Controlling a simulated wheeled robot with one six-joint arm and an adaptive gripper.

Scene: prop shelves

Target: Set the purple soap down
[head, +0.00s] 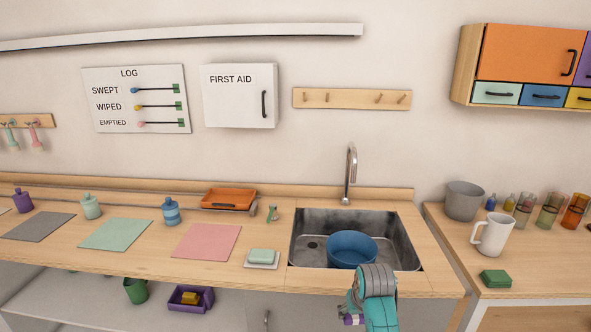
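My arm reaches in at the bottom, in front of the sink, and its end, my gripper (354,312), is small and mostly hidden by my own arm links. A small purple and white patch (352,320) shows beside it at the lower left of the arm. I cannot tell for sure whether this is the purple soap, or whether the fingers are shut on it. A pale green soap (262,256) lies on a white dish (258,266) on the counter left of the sink.
A blue basin (352,248) sits in the metal sink (304,257). Pink (206,241), green (115,233) and grey (38,226) mats lie bare on the counter. An orange tray (229,199) stands behind. A purple tray (179,304) holding a yellow block is below. A mug (493,236) stands right.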

